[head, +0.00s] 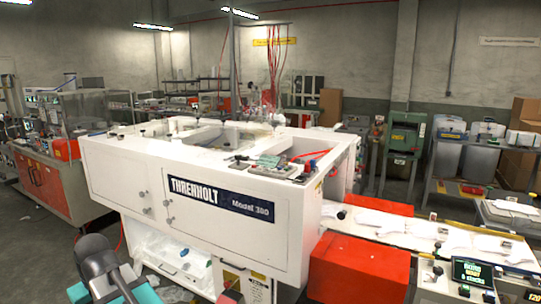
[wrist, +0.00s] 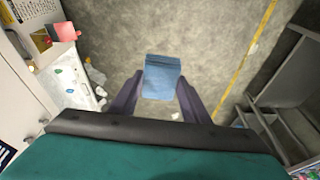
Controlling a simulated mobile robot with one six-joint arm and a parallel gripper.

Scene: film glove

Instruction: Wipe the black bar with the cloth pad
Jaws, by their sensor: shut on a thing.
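My gripper (wrist: 160,92) is shut on the blue cloth pad (wrist: 162,77), which sits between its two dark fingers in the wrist view. The pad is held out over bare concrete floor and touches nothing else that I can see. In the head view, part of my arm shows at the bottom left, but the fingers and the pad cannot be made out there. I cannot pick out the black bar with certainty in either view. The white Threnholt machine (head: 130,178) stands in front of me, with openings and loose items on its top.
A red box (head: 358,268) and a long work surface (head: 385,228) adjoin the machine at the right. In the wrist view, white panels (wrist: 22,100) lie at the left and a grey frame (wrist: 290,85) at the right. Open floor (wrist: 215,45) with a yellow line lies between.

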